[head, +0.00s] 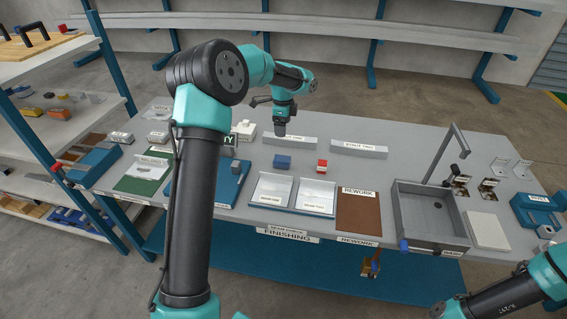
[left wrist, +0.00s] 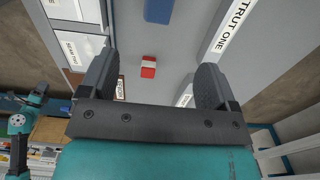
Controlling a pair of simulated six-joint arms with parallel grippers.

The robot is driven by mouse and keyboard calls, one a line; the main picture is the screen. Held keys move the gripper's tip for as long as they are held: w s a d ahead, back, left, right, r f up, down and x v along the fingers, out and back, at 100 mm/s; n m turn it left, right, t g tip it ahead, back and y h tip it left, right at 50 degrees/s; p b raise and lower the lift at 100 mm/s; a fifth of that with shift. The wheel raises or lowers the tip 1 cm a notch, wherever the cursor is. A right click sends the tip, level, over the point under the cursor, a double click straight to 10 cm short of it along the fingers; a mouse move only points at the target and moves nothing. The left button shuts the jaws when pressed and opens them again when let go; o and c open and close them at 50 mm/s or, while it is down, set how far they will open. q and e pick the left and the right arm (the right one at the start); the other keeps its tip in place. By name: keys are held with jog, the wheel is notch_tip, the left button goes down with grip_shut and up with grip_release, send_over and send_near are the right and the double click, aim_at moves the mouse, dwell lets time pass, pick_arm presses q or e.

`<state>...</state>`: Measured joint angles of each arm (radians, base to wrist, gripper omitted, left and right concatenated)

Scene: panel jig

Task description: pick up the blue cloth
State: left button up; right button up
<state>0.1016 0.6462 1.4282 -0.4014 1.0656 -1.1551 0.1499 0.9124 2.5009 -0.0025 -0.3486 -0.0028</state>
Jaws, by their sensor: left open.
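A small dark-blue block-like piece (head: 282,161), the likeliest blue cloth, lies on the grey bench near the middle, left of a red-and-white block (head: 322,166). It also shows at the top edge of the left wrist view (left wrist: 158,11), partly cut off. My left gripper (head: 280,130) points down above the bench, behind the blue piece and apart from it. In the left wrist view its two fingers (left wrist: 155,80) stand wide apart with nothing between them. My right arm enters at the lower right of the head view; its gripper is out of view.
White-faced trays (head: 271,190) lie in front of the blue piece, with a brown rework mat (head: 358,212) to their right. A sink (head: 431,212) with a tall tap stands further right. Labelled strips (head: 358,149) line the back. Bench around the blue piece is clear.

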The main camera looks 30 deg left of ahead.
aim_at(282, 158)
pick_arm(q)
notch_tip(282, 158, down, 12)
dwell(0.5)
jog(key=shift+s+a+f, duration=0.1)
jog(key=shift+f, duration=1.2)
jog(key=shift+s+a+f, duration=0.1)
jog(key=shift+f, duration=1.2)
jog(key=c, duration=1)
notch_tip(282, 158, up, 10)
jog(key=shift+r, duration=0.1)
